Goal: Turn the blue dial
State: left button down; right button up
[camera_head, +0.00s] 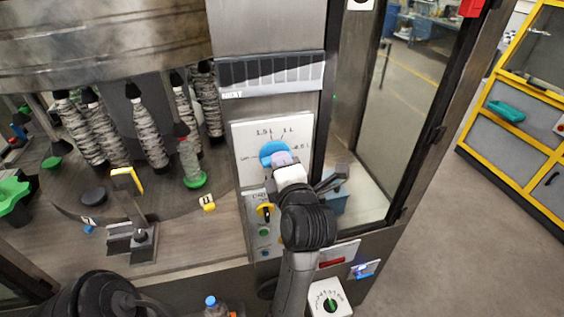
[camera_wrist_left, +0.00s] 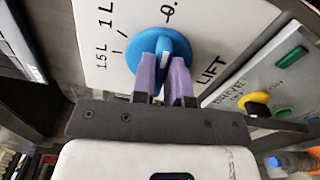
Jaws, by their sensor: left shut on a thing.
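The blue dial (camera_head: 269,149) is on a white panel (camera_head: 245,139) with volume marks such as 1.5 L and 1 L. It also shows large in the left wrist view (camera_wrist_left: 152,39), with a raised grip and a white pointer line. My left gripper (camera_head: 282,160) is at the dial in the head view. Its purple fingers, also seen in the left wrist view (camera_wrist_left: 164,64), are shut on the dial's raised grip, one on each side. The fingers hide part of the dial's lower side. My right gripper is not in view.
Below the dial is a panel with a yellow-and-black switch (camera_head: 265,211) and a green button (camera_head: 264,232). A glass door (camera_head: 405,110) stands to the right. A carousel with several wrapped bottles (camera_head: 147,130) is to the left. A blue-capped bottle (camera_head: 211,302) stands at the bottom.

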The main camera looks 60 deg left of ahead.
aim_at(277, 142)
pick_arm(q)
jog(key=c, duration=1.1)
grip_release()
jog(key=shift+c, duration=0.2)
jog(key=shift+r, duration=0.15)
jog(key=shift+r, duration=0.35)
notch_tip(277, 142, up, 2)
jog(key=shift+s+r, duration=0.1)
jog(key=shift+r, duration=0.1)
jog(key=o, duration=0.8)
jog(key=shift+w+d+r, duration=0.2)
jog(key=shift+d+r, duration=0.45)
jog(key=shift+w+d+r, duration=0.15)
jog(key=shift+d+r, duration=0.45)
jog(key=shift+w+d+r+b, duration=0.15)
jog(key=shift+d+r+b, duration=0.1)
jog(key=shift+d, duration=0.15)
jog(key=shift+w+d+r+b, duration=0.15)
jog(key=shift+d+r, duration=0.1)
jog(key=shift+d, duration=0.15)
jog(key=c, duration=0.8)
jog(key=w+d+r+b, duration=0.1)
jog(key=w+d+r, duration=0.1)
jog(key=d+r, duration=0.2)
jog(key=d, duration=0.3)
jog(key=shift+w, duration=0.15)
